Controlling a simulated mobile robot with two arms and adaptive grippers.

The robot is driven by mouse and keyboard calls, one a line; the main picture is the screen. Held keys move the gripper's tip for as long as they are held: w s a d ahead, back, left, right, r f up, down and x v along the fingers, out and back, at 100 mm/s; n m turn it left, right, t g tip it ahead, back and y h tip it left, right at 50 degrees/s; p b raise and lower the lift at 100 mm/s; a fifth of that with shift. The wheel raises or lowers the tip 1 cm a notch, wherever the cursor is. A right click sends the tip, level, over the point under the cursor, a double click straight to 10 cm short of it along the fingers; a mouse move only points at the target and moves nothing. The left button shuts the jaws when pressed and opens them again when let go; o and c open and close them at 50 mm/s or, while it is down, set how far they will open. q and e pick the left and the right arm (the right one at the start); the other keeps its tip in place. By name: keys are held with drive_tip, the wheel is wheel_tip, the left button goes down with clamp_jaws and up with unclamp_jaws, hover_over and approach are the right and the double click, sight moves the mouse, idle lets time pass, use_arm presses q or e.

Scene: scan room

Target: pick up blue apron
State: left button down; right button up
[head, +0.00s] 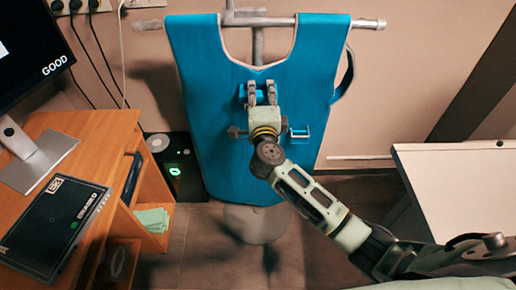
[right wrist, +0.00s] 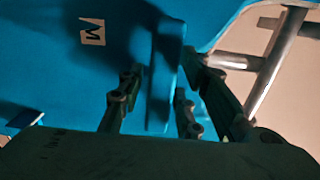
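The blue apron (head: 225,140) hangs upright on a metal stand, its neck cut-out at the top. My right gripper (head: 261,90) is in front of its upper chest. In the right wrist view the apron (right wrist: 45,65) fills most of the background, with a small label marked M. A narrow upright blue strip (right wrist: 164,85) of it stands between the two fingers of my right gripper (right wrist: 164,68). The fingers are apart, one on each side of the strip; firm contact does not show. My left gripper is not in view.
The metal stand's crossbar (head: 374,24) sticks out past the apron on both sides. A wooden desk (head: 100,125) with a monitor (head: 35,38) is at left. A white-topped table (head: 465,185) is at right. The wall is close behind.

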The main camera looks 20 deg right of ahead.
drive_tip(key=shift+x, duration=0.8)
drive_tip(key=shift+c, duration=0.4)
clamp_jaws()
drive_tip(key=shift+r, duration=0.2)
